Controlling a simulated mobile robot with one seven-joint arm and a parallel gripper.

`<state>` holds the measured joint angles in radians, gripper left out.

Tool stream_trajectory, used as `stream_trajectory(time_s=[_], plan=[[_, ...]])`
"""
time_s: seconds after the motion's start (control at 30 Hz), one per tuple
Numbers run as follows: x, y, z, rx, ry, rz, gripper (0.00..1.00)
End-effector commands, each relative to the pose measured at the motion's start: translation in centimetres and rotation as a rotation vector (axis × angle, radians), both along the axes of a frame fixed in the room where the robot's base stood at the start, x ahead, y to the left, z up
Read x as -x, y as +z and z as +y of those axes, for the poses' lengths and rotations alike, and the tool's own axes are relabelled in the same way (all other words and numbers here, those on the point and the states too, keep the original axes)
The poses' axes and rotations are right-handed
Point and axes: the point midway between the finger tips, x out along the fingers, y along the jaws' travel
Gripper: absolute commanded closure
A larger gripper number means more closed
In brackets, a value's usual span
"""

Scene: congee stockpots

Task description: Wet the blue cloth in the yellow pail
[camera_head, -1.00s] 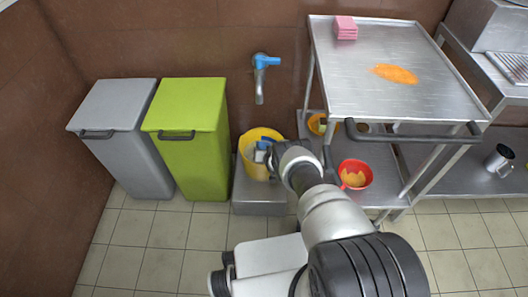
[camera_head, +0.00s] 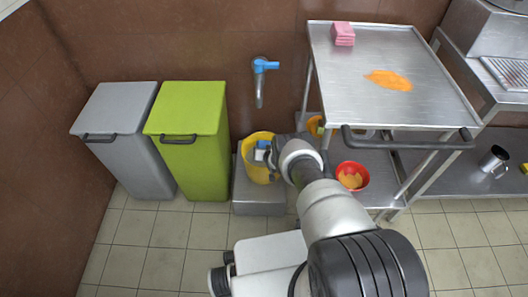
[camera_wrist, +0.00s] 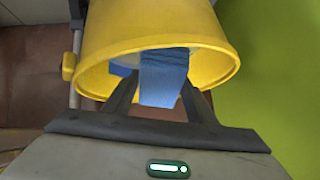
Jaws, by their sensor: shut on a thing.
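The yellow pail (camera_head: 252,172) stands on a low grey block below the wall tap. In the wrist view the pail (camera_wrist: 150,25) fills the top, its rim facing me. The blue cloth (camera_wrist: 163,80) hangs between the two fingers of my gripper (camera_wrist: 158,98), which is shut on it. The cloth is at the pail's mouth, and its far end overlaps the pail's inside. In the head view my gripper (camera_head: 263,153) is at the pail's opening, partly hidden by my wrist. The water level cannot be seen.
A blue-handled tap (camera_head: 262,75) is on the wall above. Green (camera_head: 190,120) and grey (camera_head: 115,120) bins stand to the left.

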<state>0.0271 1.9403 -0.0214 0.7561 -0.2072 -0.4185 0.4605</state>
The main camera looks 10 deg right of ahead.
Motion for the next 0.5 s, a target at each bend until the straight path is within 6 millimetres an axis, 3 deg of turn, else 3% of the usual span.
stream_trajectory(time_s=[0.5], plan=[[-0.3, 4.9, 0.0, 0.0, 0.0, -0.006, 0.67]])
